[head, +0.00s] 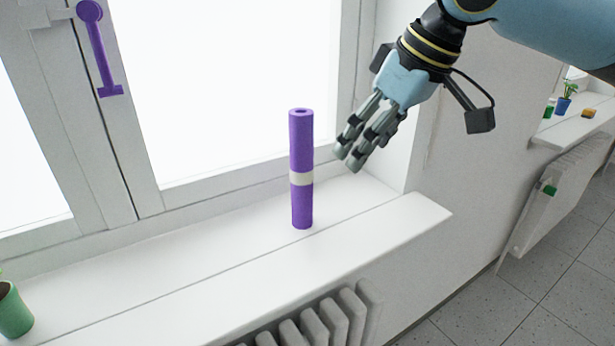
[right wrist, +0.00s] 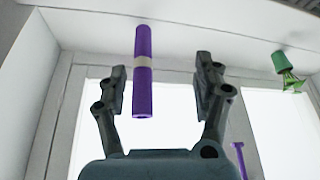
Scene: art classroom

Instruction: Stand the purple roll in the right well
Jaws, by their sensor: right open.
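The purple roll (head: 302,140) stands upright on the white windowsill, with a pale band around its middle. My right gripper (head: 350,160) is to the right of the roll in the head view, apart from it. In the right wrist view the roll (right wrist: 142,100) shows between the two open fingers (right wrist: 160,75), nearer the left one; the gripper holds nothing. My left gripper is not in view. No well shows in either view.
The windowsill (head: 390,222) ends at the right above a radiator (head: 345,315). A green pot (head: 14,312) stands at the far left of the sill. The purple window handle (head: 98,50) is at upper left. Another sill (head: 575,128) with small objects is at far right.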

